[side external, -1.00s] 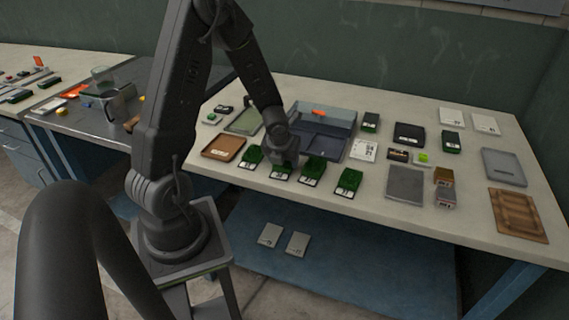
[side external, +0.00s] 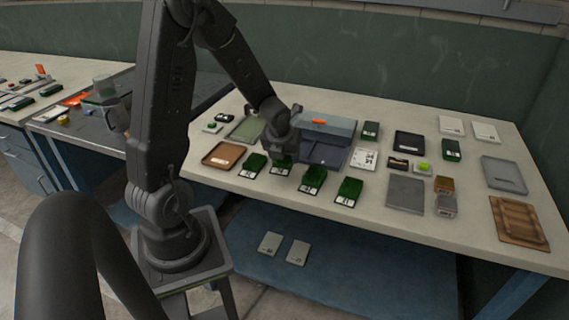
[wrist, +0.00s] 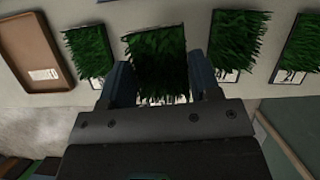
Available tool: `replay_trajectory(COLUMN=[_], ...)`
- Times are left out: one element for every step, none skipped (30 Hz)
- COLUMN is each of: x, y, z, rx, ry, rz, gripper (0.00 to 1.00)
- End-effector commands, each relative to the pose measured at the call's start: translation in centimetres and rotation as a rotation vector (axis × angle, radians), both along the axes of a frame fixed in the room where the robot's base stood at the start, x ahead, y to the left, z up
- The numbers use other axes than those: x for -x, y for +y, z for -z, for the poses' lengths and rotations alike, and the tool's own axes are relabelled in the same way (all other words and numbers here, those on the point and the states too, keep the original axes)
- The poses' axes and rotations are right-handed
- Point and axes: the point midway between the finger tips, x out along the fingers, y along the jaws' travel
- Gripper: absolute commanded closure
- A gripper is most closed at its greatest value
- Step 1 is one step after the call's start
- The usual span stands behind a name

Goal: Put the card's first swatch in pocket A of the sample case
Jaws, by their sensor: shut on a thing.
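My gripper (wrist: 160,80) is shut on a green turf swatch (wrist: 158,60), the second from the left in the front row. In the side view my gripper (side external: 281,152) holds this swatch (side external: 281,166), apparently a little above the table; its pale label faces front. The other row swatches are one to the left (side external: 253,165) and two to the right (side external: 313,180) (side external: 348,191). The sample case (side external: 340,128), blue-grey with its lid up, stands just behind and right of my gripper. Its pocket letters are not readable. A white printed card (side external: 364,159) lies right of the case.
A brown tray (side external: 221,156) lies left of the row and a green tray (side external: 246,130) behind it. More turf swatches (side external: 370,131) (side external: 452,150), a black tray (side external: 409,141) and a grey plate (side external: 405,193) lie to the right. An orange item (side external: 318,121) shows at the case.

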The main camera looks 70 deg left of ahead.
Motion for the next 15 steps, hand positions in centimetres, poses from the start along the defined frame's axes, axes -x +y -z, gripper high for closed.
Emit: replay_trajectory(x=[0.0, 0.0, 0.0, 0.0, 0.0, 0.0, 0.0, -0.1, -0.4, -0.6, -0.9, -1.5, -2.1, -2.7, -3.5], y=[0.1, 0.1, 0.0, 0.0, 0.0, 0.0, 0.1, 0.2, 0.4, 0.6, 1.0, 1.7, 2.2, 2.9, 3.9], z=[-1.1, -1.7, -2.5, -2.9, -3.4, -3.9, -4.2, -4.5, -4.8, -5.0, -5.1, -5.2, -5.2, -5.2, -5.2], rx=[-0.002, -0.002, -0.002, -0.001, -0.002, -0.001, -0.001, -0.002, -0.001, 0.0, 0.001, 0.001, 0.001, 0.001, 0.002], ry=[-0.005, -0.005, -0.005, -0.005, -0.004, -0.003, -0.003, -0.001, -0.002, 0.0, 0.001, 0.002, 0.002, 0.003, 0.005], rz=[-0.001, -0.002, -0.002, -0.001, 0.0, -0.001, -0.001, 0.0, 0.001, 0.001, 0.002, 0.006, 0.008, 0.011, 0.015], gripper=[0.65, 0.65, 0.65, 0.65, 0.65, 0.65, 0.65, 0.65, 0.65, 0.65, 0.65, 0.65, 0.65, 0.65, 0.65])
